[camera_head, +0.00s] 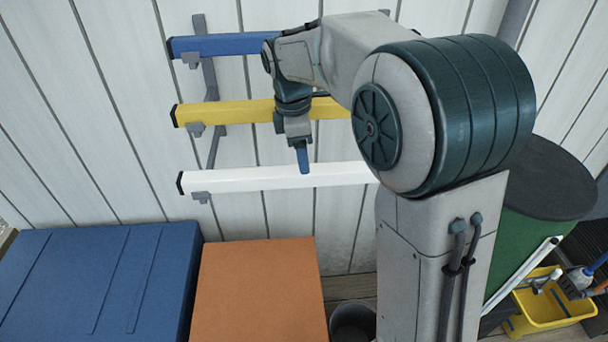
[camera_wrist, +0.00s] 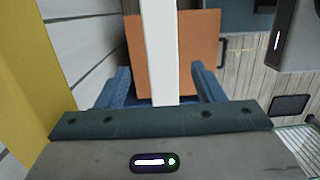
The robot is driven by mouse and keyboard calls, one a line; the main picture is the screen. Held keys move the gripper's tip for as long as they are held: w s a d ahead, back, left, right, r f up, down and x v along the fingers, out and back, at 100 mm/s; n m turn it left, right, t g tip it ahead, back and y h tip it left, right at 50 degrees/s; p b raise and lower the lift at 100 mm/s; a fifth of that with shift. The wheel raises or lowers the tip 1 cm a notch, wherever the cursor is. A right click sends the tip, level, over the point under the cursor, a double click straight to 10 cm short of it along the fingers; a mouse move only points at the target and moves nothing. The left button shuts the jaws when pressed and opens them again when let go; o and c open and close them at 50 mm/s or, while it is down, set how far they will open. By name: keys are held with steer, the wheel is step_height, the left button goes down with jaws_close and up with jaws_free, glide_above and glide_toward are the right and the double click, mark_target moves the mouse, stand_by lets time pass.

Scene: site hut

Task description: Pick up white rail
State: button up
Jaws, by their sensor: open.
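The white rail (camera_head: 240,179) lies level along the wall on brackets, the lowest of three rails. Its left end has a dark cap, and its right part is hidden behind my arm. My gripper (camera_head: 303,165) is open and reaches down to the rail near its visible middle. In the wrist view, the white rail (camera_wrist: 158,45) runs between the two blue fingers of my gripper (camera_wrist: 165,85), with a gap on each side. The head view does not clearly show contact.
A yellow rail (camera_head: 245,111) and a blue rail (camera_head: 222,45) are mounted above. Below stand an orange box (camera_head: 258,290) and a blue chest (camera_head: 95,280). A grey bin (camera_head: 352,322), a green barrel (camera_head: 525,240) and a yellow bucket (camera_head: 545,312) are at the right.

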steer(key=f, duration=0.5)
steer(key=shift+s+d+f+p, duration=0.15)
steer(key=shift+d+p, duration=0.05)
steer(key=shift+p, duration=0.2)
jaws_close()
